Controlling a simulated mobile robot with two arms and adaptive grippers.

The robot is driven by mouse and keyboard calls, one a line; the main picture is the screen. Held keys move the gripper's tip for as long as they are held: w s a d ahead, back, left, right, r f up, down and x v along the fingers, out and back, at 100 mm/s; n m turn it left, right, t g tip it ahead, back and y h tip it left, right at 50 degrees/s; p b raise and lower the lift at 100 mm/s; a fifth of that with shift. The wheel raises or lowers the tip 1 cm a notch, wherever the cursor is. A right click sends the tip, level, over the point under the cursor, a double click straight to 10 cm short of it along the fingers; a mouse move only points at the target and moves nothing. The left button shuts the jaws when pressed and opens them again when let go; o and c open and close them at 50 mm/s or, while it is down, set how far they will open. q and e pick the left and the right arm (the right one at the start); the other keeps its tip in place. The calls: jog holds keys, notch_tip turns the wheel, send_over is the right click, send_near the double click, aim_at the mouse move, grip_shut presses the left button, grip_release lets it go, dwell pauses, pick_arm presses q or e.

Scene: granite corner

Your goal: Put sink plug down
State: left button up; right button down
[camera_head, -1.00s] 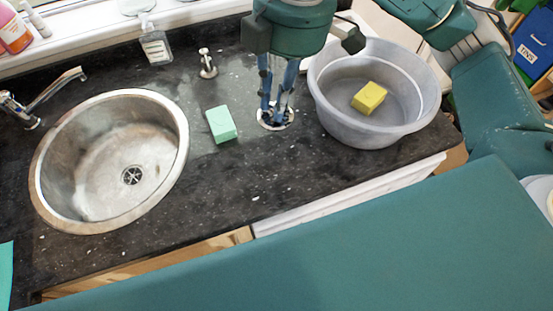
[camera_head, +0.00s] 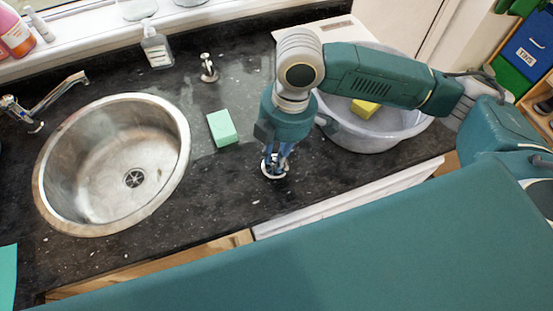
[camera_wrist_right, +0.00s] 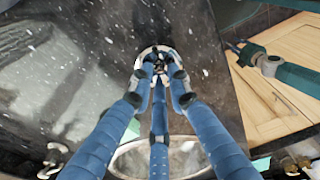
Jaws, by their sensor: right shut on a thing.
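My right gripper (camera_head: 275,163) points down over the dark counter, between the green sponge and the counter's front edge. Its blue fingers are shut on the sink plug (camera_head: 266,171), a round pale metal disc of which only the rim shows. In the right wrist view the sink plug (camera_wrist_right: 146,56) sits at the fingertips of the gripper (camera_wrist_right: 158,72), its middle covered by them. It is low over the counter; I cannot tell whether it touches. The round steel sink (camera_head: 80,195) is to the left, empty, with its drain (camera_head: 134,178) open.
A green sponge (camera_head: 222,128) lies left of the gripper. A grey basin (camera_head: 360,138) holding a yellow sponge (camera_head: 364,108) stands right, partly behind my arm. A small chrome fitting (camera_head: 208,68) and soap bottle (camera_head: 156,45) stand behind. Counter between sink and gripper is clear.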

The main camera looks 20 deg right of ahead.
jog(key=shift+f, duration=1.25)
jog(key=c, duration=1.6)
grip_release()
jog(key=shift+f, duration=0.1)
jog(key=shift+c, duration=0.2)
notch_tip(320, 180, up, 12)
jog(key=d+b, duration=0.1)
jog(key=shift+d, duration=0.35)
